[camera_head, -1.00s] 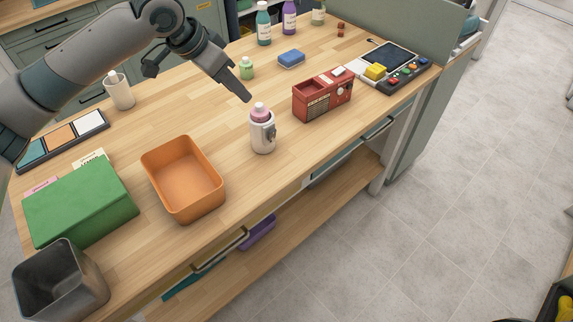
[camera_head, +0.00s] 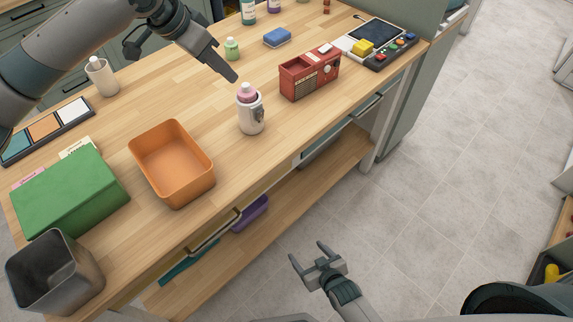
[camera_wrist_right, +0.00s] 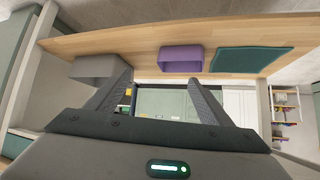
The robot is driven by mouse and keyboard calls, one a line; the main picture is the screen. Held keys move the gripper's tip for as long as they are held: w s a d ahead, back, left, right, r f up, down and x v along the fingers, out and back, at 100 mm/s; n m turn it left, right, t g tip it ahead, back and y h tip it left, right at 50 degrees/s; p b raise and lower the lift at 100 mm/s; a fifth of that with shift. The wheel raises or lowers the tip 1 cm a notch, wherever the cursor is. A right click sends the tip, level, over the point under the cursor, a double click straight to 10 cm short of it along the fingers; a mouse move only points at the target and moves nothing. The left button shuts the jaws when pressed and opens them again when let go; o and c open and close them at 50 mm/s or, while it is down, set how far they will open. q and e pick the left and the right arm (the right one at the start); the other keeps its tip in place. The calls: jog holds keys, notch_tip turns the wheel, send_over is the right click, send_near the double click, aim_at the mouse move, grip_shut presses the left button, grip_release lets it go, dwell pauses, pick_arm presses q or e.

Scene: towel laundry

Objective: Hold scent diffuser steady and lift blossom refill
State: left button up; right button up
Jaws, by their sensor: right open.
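The scent diffuser (camera_head: 251,117) is a white upright holder near the front middle of the wooden table. The blossom refill (camera_head: 247,93), pink with a white cap, sits in its top. My left gripper (camera_head: 234,79) is above and behind the diffuser, its fingertips close to the refill; I cannot tell whether they touch it or how far they are apart. My right gripper (camera_head: 309,251) is open and empty, low in front of the table over the floor. In the right wrist view its two fingers (camera_wrist_right: 160,95) are spread with nothing between them.
An orange bin (camera_head: 135,150) stands left of the diffuser, and a red radio (camera_head: 298,87) stands to its right. A green bottle (camera_head: 232,49) and blue sponge (camera_head: 277,37) are behind.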

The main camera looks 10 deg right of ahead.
aim_at(257, 123)
jog(key=w+a+r+t+y, duration=0.1)
jog(key=w+a+r+t, duration=0.1)
jog(key=r, duration=1)
jog(key=w+a+r+t+y, duration=0.1)
jog(key=w+r, duration=0.3)
jog(key=r, duration=0.9)
jog(key=w+a+r+n+t+y, duration=0.1)
jog(key=w+a+r+t, duration=0.1)
jog(key=r, duration=1)
jog(key=shift+w+a+r+t, duration=0.3)
jog(key=shift+w+t, duration=0.55)
jog(key=shift+t, duration=0.15)
jog(key=shift+w, duration=0.1)
jog(key=x, duration=1.7)
jog(key=shift+a, duration=0.1)
